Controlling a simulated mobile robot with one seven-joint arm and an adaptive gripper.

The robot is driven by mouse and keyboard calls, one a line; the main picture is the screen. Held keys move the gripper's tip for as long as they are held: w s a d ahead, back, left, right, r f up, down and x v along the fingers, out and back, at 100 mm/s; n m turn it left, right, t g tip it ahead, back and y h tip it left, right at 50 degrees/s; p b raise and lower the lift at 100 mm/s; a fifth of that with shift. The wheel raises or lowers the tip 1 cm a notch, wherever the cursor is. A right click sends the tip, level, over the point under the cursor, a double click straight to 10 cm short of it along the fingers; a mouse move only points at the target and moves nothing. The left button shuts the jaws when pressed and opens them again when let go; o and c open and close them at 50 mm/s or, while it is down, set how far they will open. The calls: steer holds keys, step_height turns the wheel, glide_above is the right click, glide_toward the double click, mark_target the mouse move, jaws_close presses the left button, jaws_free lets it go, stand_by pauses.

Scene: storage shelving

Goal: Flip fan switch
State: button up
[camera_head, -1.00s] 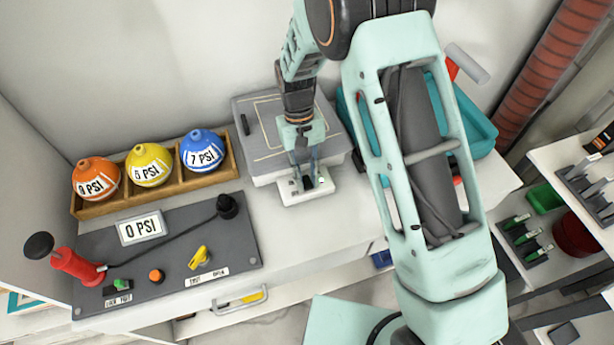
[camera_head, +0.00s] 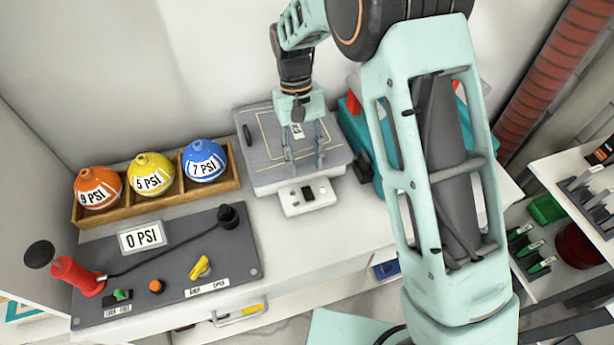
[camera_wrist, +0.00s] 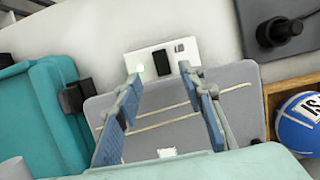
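A grey flat-topped box (camera_head: 262,171) sits on the white counter, with a white switch panel (camera_head: 291,203) at its front. The panel carries a black rocker switch (camera_head: 308,194). In the wrist view the panel (camera_wrist: 149,55) shows a lit green spot left of the black switch (camera_wrist: 163,63). Which way the rocker is tipped cannot be told. My gripper (camera_head: 305,168) is above the box, behind the panel, with its fingers apart and nothing between them. In the wrist view my gripper (camera_wrist: 161,76) has its tips close to the panel's edge; contact cannot be told.
A wooden rack (camera_head: 234,177) with orange, yellow and blue balls stands to the left. A dark panel (camera_head: 170,255) with a red handle and knobs lies in front of it. A teal bin (camera_head: 352,126) is right of the box. Some bare counter shows before the switch panel.

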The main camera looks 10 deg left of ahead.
steer(key=shift+v, duration=1.55)
